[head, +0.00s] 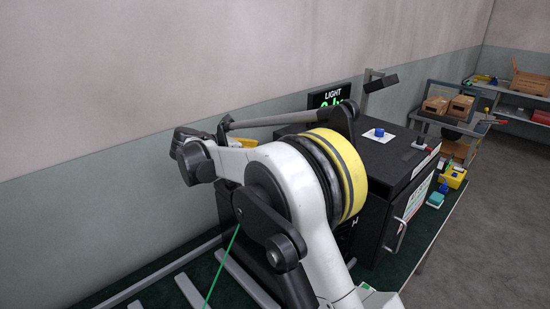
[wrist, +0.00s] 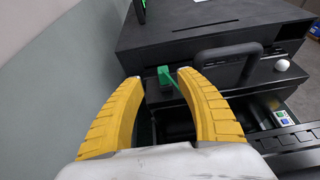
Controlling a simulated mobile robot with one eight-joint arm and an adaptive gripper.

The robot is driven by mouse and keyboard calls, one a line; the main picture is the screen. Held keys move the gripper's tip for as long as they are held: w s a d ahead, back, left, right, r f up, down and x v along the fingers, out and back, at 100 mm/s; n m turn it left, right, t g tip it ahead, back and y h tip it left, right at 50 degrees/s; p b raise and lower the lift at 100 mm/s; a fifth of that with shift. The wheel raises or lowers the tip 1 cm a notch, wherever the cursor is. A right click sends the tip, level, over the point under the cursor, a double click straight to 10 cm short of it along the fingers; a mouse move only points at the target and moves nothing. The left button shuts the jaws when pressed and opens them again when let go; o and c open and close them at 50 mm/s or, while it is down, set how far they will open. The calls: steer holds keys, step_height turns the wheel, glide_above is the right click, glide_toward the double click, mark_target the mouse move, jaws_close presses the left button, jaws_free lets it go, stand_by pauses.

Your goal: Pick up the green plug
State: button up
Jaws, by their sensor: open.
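The green plug (wrist: 165,76) shows in the wrist view at the front edge of a black housing, with a green strip or cable running from it to the right, partly behind a finger. My gripper (wrist: 160,77) is open, its two yellow ridged fingers on either side of the plug in the picture. I see a gap between the plug and each finger; whether it lies at fingertip depth I cannot tell.
The black housing (wrist: 205,25) has a thick handle (wrist: 215,56) close to the right finger. A white ball-like knob (wrist: 282,65) and an open drawer (wrist: 272,112) lie to the right. In the head view a black cabinet (head: 391,160) stands behind my arm, beside the wall.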

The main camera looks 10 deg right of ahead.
steer(key=b+x, duration=0.1)
steer(key=x, duration=0.2)
steer(key=b+x, duration=0.2)
steer(key=x, duration=0.2)
steer(key=shift+s+d+f, duration=0.1)
steer(key=shift+s, duration=0.1)
jaws_close()
